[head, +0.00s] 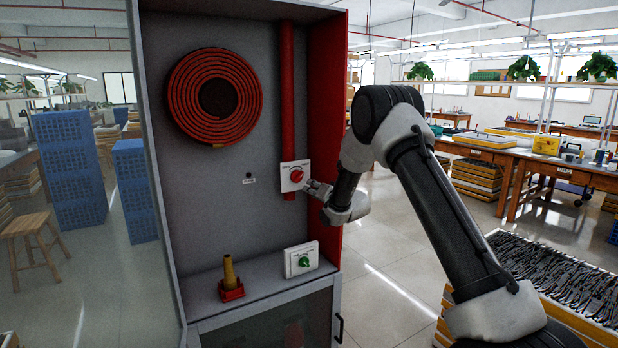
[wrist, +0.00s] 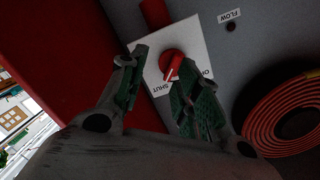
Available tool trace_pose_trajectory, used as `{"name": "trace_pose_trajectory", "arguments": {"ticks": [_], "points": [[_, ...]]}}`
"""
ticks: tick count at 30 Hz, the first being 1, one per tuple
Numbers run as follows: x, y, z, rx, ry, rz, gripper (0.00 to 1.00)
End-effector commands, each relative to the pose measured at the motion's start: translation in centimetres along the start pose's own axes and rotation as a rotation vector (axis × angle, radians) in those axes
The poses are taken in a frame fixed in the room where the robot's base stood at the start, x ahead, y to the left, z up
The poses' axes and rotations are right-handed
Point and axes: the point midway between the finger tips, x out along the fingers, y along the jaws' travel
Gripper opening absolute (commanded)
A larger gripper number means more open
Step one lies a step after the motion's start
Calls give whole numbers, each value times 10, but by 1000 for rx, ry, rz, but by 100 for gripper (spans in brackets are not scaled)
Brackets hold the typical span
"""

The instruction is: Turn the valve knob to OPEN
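The red valve knob (head: 297,174) sits on a white square plate (head: 287,184) on the cabinet's back wall, over a red pipe. In the wrist view the red knob (wrist: 171,61) has a pale pointer directed toward the SHUT lettering on the white plate (wrist: 195,40). My gripper (head: 309,186) is just right of and below the knob in the head view. In the wrist view my gripper (wrist: 160,58) is open, its fingertips on either side of the knob. Contact cannot be told.
A coiled red hose (head: 180,98) hangs at upper left. A green knob on a white box (head: 301,262) and a brass nozzle on a red base (head: 230,275) stand on the cabinet ledge. The red side wall (head: 328,80) is close to my arm. A FLOW label (wrist: 229,15) is nearby.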

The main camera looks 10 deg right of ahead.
Motion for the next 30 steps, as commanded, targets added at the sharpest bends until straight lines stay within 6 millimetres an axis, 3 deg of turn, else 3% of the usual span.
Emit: {"name": "trace_pose_trajectory", "arguments": {"ticks": [3, 8, 21, 30], "points": [[-1, -14, -11, 48, 45, -58, 33], [6, -19, -15, 93, 61, -79, 33], [70, -23, -18, 93, 58, -77, 33], [76, -23, -19, 94, 58, -76, 33]]}}
